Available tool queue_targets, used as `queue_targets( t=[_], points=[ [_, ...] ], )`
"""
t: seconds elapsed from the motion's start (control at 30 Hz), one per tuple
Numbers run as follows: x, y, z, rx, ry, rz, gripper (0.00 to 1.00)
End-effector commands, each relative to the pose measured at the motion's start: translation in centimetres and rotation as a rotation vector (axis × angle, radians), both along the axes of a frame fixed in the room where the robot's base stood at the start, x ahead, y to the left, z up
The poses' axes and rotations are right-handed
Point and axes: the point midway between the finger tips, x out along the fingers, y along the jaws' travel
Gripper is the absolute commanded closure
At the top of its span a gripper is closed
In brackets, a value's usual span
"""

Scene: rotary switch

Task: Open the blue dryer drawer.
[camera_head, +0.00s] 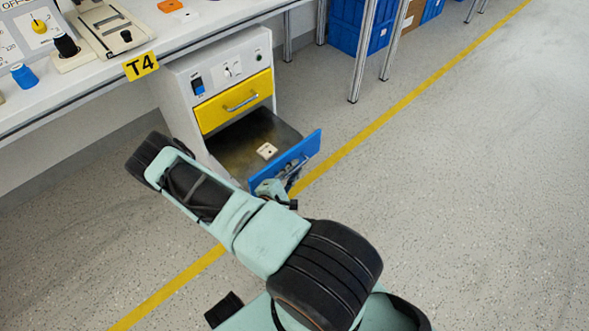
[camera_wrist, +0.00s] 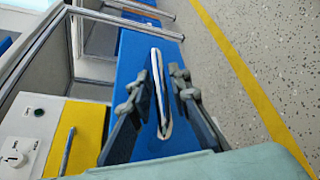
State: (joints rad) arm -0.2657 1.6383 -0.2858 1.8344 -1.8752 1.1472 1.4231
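The blue dryer drawer (camera_head: 309,146) is pulled well out of the white cabinet in the head view, with its inside showing. A small white piece (camera_head: 267,151) lies in it. In the wrist view the blue drawer front (camera_wrist: 130,55) carries a pale metal handle (camera_wrist: 158,75). My gripper (camera_wrist: 157,88) is at this handle, one finger on each side, with visible gaps between fingers and handle. In the head view my gripper (camera_head: 288,183) is at the drawer's outer face and partly hidden by my arm.
A closed yellow drawer (camera_head: 235,103) sits above the blue one, under a panel with switches. A workbench (camera_head: 85,85) with a T4 label stands at the left. Blue crates (camera_head: 362,30) stand under a bench at the back. The floor to the right is clear.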

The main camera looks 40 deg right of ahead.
Motion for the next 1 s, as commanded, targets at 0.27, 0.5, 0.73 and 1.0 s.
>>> queue_targets(
  t=[0.27, 0.5, 0.73, 1.0],
  points=[
    [0.1, -0.1, 1.0, -0.001, 0.000, 0.000, 0.83],
    [0.2, -0.1, 5.2, -0.009, -0.007, 0.000, 0.83],
    [0.1, 0.0, 8.5, -0.004, -0.006, -0.001, 0.83],
    [0.0, 0.0, 10.0, -0.001, -0.001, 0.001, 0.83]
  ],
)
